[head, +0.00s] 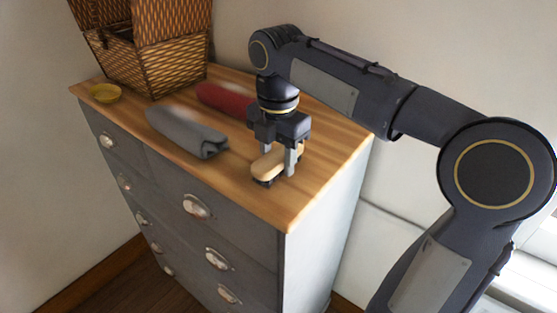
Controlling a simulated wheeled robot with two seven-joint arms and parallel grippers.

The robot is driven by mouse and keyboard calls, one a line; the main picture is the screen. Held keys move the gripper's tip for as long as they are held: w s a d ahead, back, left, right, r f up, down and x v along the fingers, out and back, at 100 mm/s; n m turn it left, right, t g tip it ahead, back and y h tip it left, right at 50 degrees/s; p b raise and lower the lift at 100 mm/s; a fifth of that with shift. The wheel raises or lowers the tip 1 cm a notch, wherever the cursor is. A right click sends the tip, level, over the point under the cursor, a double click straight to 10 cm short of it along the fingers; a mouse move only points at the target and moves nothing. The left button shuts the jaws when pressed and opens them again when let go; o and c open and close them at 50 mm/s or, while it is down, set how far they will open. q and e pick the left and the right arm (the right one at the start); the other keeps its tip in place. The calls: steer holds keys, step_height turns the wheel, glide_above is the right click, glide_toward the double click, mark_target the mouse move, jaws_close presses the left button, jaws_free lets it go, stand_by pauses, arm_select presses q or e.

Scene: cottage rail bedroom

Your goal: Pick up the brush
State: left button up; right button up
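The brush (268,165) has a pale wooden back and a dark underside. It lies on the wooden top of the dresser (335,158), near the front right corner. My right gripper (278,158) points down over the brush from above. Its two fingers are apart, one on each side of the brush, with the fingertips low near the dresser top. I cannot tell whether the fingers touch the brush. My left gripper is not in the head view.
A grey rolled cloth (187,132) and a red rolled cloth (226,101) lie left of the brush. The wall is behind. Bare wood lies right of the brush.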

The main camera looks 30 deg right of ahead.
mark_target(277, 154)
steer(key=c, duration=0.3)
steer(key=shift+r, duration=0.1)
steer(key=shift+r, duration=0.25)
step_height(277, 154, up, 2)
steer(key=shift+r, duration=0.15)
steer(key=s+a+r, duration=0.1)
steer(key=r, duration=0.1)
steer(key=s+a+r, duration=0.2)
steer(key=r, duration=0.1)
steer(key=shift+a+r, duration=0.3)
steer(key=shift+a, duration=0.05)
steer(key=shift+s+a+r+p, duration=0.45)
steer(key=shift+s+a+r, duration=0.3)
steer(key=shift+s+a, duration=0.35)
steer(key=shift+s+a+r+p, duration=0.4)
steer(key=shift+s+a+r, duration=0.4)
steer(key=shift+a, duration=0.5)
steer(key=shift+s+a+r+p, duration=0.45)
steer(key=shift+s+a+r, duration=0.2)
steer(key=shift+s+a, duration=0.5)
steer(key=shift+w, duration=0.1)
